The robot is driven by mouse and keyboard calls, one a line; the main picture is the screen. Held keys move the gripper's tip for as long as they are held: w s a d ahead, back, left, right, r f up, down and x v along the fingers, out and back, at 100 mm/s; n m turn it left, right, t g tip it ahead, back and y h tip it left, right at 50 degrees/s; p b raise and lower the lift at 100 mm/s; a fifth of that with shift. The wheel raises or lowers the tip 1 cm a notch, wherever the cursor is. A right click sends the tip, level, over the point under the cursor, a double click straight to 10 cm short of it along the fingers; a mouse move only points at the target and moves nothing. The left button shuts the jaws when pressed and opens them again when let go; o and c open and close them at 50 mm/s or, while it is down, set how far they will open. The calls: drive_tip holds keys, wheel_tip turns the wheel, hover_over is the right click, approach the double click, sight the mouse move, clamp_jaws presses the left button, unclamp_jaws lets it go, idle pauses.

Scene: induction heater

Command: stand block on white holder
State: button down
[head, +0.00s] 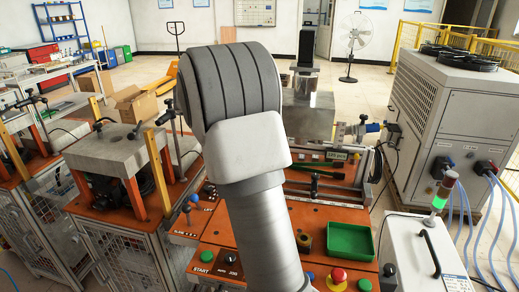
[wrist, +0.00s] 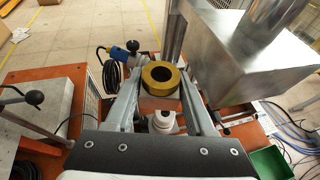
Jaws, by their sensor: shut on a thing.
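A brass-coloured round block with a hole through its top (wrist: 163,91) is between the two fingers of my gripper (wrist: 164,84) in the wrist view. The fingers are shut on it from left and right, and its ring-shaped top faces the camera. The white holder (wrist: 163,122) shows between the fingers, nearer the palm and lower in the picture than the block. The block looks raised above the holder, but the exact gap cannot be told. In the head view my arm hides my gripper, the held block and the holder.
A large metal box (wrist: 245,60) stands close right of my gripper; it also shows in the head view (head: 309,115). A blue-handled device (wrist: 120,55) is to the left. On the orange bench are a green tray (head: 350,241), a small brass cylinder (head: 305,243) and a red button (head: 338,275).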

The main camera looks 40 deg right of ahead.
drive_tip(key=d+r+m+g+p, duration=0.1)
drive_tip(key=d+r+p, duration=0.1)
drive_tip(key=d+r, duration=0.6)
wheel_tip(320, 180, down, 27)
drive_tip(key=b, duration=0.3)
drive_tip(key=shift+a+f+h+b, duration=0.15)
drive_tip(key=shift+a+h+b, duration=0.1)
drive_tip(key=shift+h+b, duration=0.15)
drive_tip(key=shift+f, duration=0.15)
drive_tip(key=c, duration=0.5)
unclamp_jaws()
